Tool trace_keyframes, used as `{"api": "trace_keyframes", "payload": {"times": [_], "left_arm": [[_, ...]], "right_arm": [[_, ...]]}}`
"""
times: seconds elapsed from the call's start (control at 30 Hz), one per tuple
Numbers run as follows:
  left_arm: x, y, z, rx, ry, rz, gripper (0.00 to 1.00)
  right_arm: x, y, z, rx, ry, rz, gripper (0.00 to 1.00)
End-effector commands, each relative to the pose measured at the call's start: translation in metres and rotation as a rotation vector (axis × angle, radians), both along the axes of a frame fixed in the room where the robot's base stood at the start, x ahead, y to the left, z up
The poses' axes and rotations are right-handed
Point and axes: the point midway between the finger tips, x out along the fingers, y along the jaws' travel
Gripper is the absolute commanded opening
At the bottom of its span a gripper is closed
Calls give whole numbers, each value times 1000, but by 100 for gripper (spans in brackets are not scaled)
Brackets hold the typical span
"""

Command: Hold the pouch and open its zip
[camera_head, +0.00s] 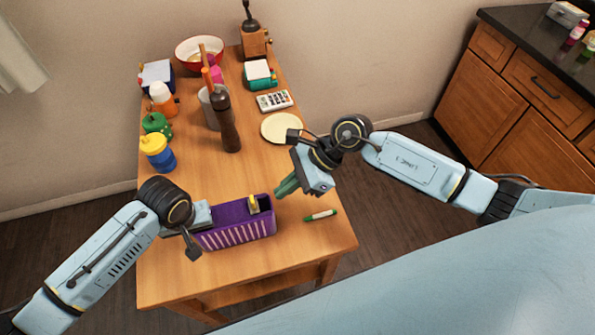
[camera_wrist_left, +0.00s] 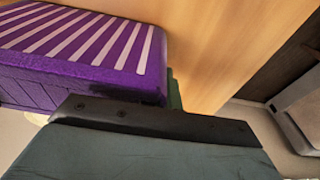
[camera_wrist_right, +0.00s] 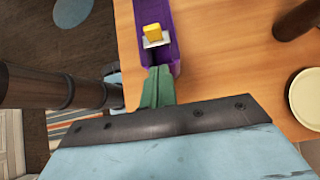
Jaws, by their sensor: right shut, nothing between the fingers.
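The purple pouch (camera_head: 237,229) with pale stripes stands on the wooden table near its front edge. Its yellow zip pull (camera_head: 253,203) sits at the right end of the top, and also shows on a pale slider in the right wrist view (camera_wrist_right: 153,32). My right gripper (camera_head: 278,191) is shut and empty, its green fingers just beyond the pouch's right end, apart from the zip pull. My left gripper (camera_head: 203,228) is at the pouch's left end. Its fingers are mostly hidden; the left wrist view shows a sliver of green beside the striped side (camera_wrist_left: 80,40).
A green marker (camera_head: 320,215) lies right of the pouch. A pale plate (camera_head: 282,128), a dark pepper mill (camera_head: 229,125) and a blue bottle with a yellow lid (camera_head: 158,153) stand farther back. The table between them and the pouch is clear.

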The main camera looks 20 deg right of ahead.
Motion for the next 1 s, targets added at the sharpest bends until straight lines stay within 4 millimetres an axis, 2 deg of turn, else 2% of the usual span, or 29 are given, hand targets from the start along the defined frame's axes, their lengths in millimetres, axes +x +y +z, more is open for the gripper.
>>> {"api": "trace_keyframes", "payload": {"times": [0.1,0.3,0.77,0.87,1.0], "left_arm": [[0,0,0,-1,0,0,0],[0,0,0,-1,0,0,0],[0,0,0,-1,-1,0,0],[0,0,0,-1,-1,0,0],[0,-1,0,-1,-1,0,0]], "right_arm": [[2,21,0,4,-2,3,0],[3,38,-1,0,0,1,0],[4,45,0,0,1,1,0],[6,62,0,3,-2,3,0],[9,97,1,3,-2,4,0]]}}
